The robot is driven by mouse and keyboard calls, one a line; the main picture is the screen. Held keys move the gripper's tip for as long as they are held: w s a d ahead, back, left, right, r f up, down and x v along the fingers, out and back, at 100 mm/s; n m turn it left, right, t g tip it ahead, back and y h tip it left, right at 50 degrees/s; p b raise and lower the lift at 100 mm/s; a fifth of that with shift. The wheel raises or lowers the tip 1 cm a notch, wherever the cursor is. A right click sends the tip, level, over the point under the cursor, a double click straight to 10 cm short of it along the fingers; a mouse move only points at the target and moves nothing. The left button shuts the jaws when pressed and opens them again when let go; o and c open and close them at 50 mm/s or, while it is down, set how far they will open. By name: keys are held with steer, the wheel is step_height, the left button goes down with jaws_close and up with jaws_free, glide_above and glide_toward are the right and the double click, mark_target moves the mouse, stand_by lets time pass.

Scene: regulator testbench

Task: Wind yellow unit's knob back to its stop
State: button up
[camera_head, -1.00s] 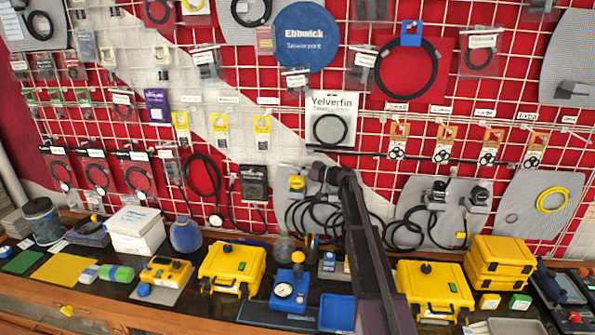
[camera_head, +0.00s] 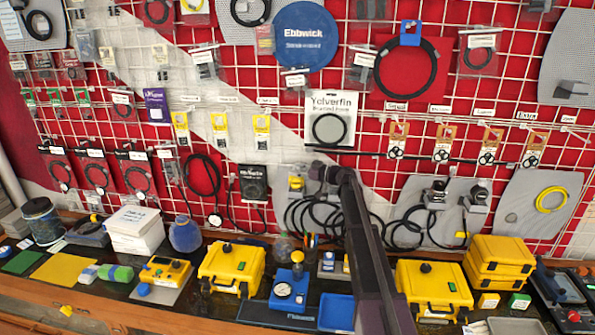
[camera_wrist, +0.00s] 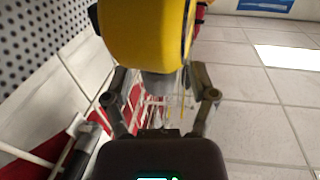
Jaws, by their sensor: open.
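A small yellow unit (camera_head: 296,183) is mounted on a grey perforated panel low on the wall grid, just left of my gripper (camera_head: 318,171). In the wrist view, a large rounded yellow body (camera_wrist: 146,36), likely this unit, fills the upper middle. A grey part (camera_wrist: 160,84) shows below it, between the fingers; I cannot tell if it is the knob. My gripper (camera_wrist: 160,95) is open, one finger on each side of the grey part. I cannot tell whether the fingers touch it. The knob's position and its stop cannot be made out.
Black hoses (camera_head: 300,216) hang beside and below the unit. The bench (camera_head: 95,288) carries yellow cases (camera_head: 232,268), a blue gauge stand (camera_head: 290,290) and a yellow box with a blue knob (camera_head: 165,270). A dark rod (camera_wrist: 72,155) shows at lower left of the wrist view.

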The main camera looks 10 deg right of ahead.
steer(key=shift+s+m+t+h, duration=0.1)
steer(key=shift+m+t+h, duration=0.25)
steer(key=shift+t, duration=0.25)
steer(key=shift+m+t+h, duration=0.45)
steer(key=shift+m+t, duration=0.2)
steer(key=shift+t, duration=0.05)
steer(key=shift+m+t+h, duration=2.3)
steer(key=shift+t+h, duration=0.1)
steer(key=shift+h, duration=0.3)
steer(key=shift+h, duration=0.3)
steer(key=v, duration=1.3)
steer(key=shift+s, duration=0.35)
steer(key=shift+d+f, duration=0.1)
